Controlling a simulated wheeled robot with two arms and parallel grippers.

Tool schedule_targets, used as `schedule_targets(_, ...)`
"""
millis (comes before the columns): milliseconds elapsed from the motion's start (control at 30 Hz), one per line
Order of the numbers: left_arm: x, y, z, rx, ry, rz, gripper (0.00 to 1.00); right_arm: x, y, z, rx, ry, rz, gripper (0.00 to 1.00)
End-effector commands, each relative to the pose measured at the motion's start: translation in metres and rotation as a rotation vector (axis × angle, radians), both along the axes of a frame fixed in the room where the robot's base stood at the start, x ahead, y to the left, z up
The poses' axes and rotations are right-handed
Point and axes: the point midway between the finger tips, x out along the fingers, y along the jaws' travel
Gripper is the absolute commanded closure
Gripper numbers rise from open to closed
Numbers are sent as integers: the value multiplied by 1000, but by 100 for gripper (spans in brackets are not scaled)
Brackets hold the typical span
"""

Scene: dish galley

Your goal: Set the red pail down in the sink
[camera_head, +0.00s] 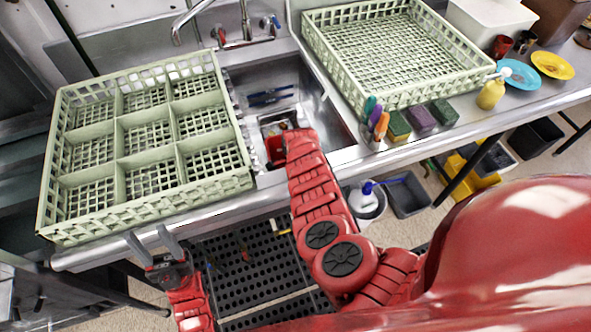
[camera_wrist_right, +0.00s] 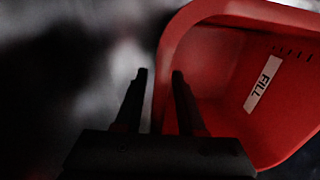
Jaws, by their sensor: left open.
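The red pail (camera_head: 274,150) is low in the sink (camera_head: 318,103), partly hidden by my right forearm. In the right wrist view the pail (camera_wrist_right: 225,85) fills the right side, with a white "FILL" label on its inner wall. My right gripper (camera_wrist_right: 160,72) has its two dark fingers apart, one on each side of the pail's near wall, with a visible gap beside the left finger. In the head view the right gripper is hidden behind the arm. My left gripper (camera_head: 148,238) is open and empty at the counter's front edge, below the left rack.
Green dish racks stand left (camera_head: 150,140) and right (camera_head: 395,50) of the sink. A faucet (camera_head: 245,30) is behind it. A perforated black mat (camera_head: 250,270) covers the floor.

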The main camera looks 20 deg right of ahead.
Motion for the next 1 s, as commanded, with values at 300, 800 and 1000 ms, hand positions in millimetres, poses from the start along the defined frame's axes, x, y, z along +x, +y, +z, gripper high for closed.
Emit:
schedule_targets(300, 0, 0, 33, 0, 0, 0, 50, -3, 3, 61, -3, -4, 5, 61)
schedule_targets(800, 0, 0, 65, 0, 0, 0, 50, -12, 3, 162, 6, -4, -2, 61)
schedule_targets(1000, 0, 0, 75, 0, 0, 0, 50, -15, 3, 170, 3, 1, -1, 61)
